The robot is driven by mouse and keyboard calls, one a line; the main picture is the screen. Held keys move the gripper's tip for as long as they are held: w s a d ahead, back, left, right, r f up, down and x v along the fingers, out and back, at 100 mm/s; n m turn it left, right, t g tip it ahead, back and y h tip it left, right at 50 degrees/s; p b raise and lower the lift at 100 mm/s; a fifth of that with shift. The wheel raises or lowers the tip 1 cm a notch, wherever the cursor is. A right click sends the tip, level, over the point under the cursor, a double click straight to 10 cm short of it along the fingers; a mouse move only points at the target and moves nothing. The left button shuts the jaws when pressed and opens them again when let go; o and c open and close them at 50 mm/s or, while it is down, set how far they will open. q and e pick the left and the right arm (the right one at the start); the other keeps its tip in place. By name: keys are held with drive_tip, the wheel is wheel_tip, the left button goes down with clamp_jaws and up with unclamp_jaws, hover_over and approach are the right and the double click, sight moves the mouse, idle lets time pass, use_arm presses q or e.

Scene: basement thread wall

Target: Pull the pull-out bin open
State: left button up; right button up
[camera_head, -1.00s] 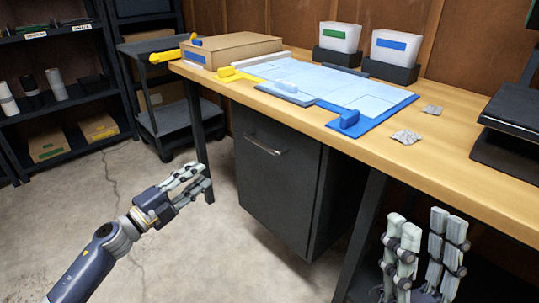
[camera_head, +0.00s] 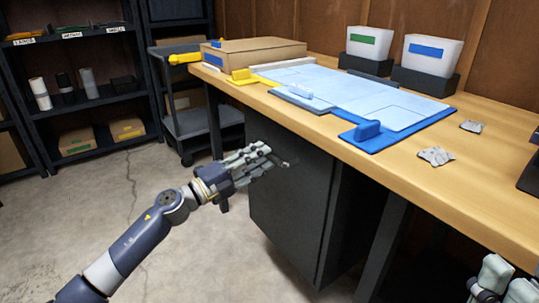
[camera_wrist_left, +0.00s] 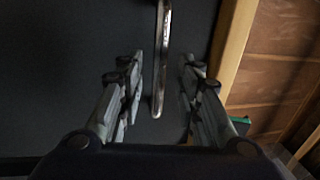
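The pull-out bin (camera_head: 290,215) is a dark grey box under the wooden workbench, and its front looks flush and shut. My left gripper (camera_head: 270,157) is at the upper part of the bin's front and covers most of the handle in the head view. In the left wrist view the metal bar handle (camera_wrist_left: 161,55) runs between my two open fingers, with a gap on both sides. My right gripper (camera_head: 505,283) is at the lower right corner of the head view, cut off by the edge, so its opening is unclear.
The workbench (camera_head: 445,185) carries a blue board, a cardboard box (camera_head: 255,52), two white bins and grey scraps. A grey cart (camera_head: 205,121) and dark shelves (camera_head: 60,108) stand at the left. The concrete floor in front of the bin is clear.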

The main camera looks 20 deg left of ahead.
use_arm(q)
drive_tip(key=shift+x, duration=1.75)
drive_tip(key=shift+c, duration=0.4)
clamp_jaws()
